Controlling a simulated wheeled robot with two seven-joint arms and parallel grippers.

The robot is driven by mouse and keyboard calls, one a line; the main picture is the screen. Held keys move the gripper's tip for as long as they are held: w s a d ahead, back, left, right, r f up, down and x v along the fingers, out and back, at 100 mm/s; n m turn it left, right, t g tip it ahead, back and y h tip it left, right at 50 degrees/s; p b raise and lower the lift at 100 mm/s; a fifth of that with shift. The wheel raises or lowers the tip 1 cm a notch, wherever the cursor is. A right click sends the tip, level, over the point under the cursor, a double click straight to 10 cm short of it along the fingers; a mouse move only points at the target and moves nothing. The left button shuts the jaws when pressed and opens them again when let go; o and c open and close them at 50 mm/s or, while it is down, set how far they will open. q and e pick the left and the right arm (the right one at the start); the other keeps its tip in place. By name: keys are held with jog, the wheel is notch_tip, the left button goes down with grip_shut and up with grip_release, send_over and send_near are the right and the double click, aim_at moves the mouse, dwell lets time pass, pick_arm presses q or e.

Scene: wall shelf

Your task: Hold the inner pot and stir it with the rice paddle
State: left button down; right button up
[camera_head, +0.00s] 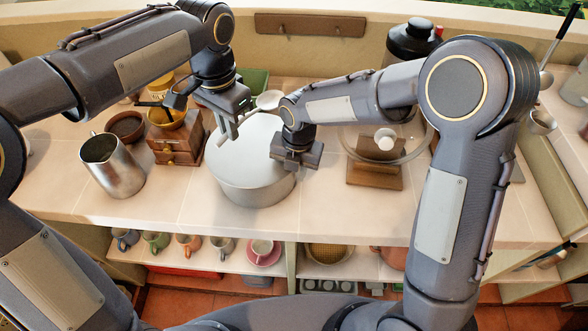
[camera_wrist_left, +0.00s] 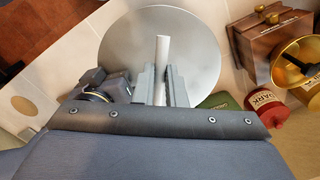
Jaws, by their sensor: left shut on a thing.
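The inner pot (camera_head: 252,185) is a wide silver-grey cylinder standing on the counter. In the left wrist view its round, pale grey top (camera_wrist_left: 205,45) fills the upper middle. My left gripper (camera_head: 236,116) is above the pot's left side, shut on the pale rice paddle (camera_head: 267,99). The paddle's thin handle shows between the fingers (camera_wrist_left: 160,98) in the left wrist view. I cannot tell whether the paddle touches the pot. My right gripper (camera_head: 296,160) is at the pot's right rim; its fingertips are unclear. It also shows in the left wrist view (camera_wrist_left: 100,82).
A metal pitcher (camera_head: 112,165) and a wooden grinder (camera_head: 178,144) stand left of the pot. Mugs sit on the shelf below. The counter's front edge is clear.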

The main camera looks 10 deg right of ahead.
jog(key=shift+f, duration=0.1)
grip_shut()
dwell(2.3)
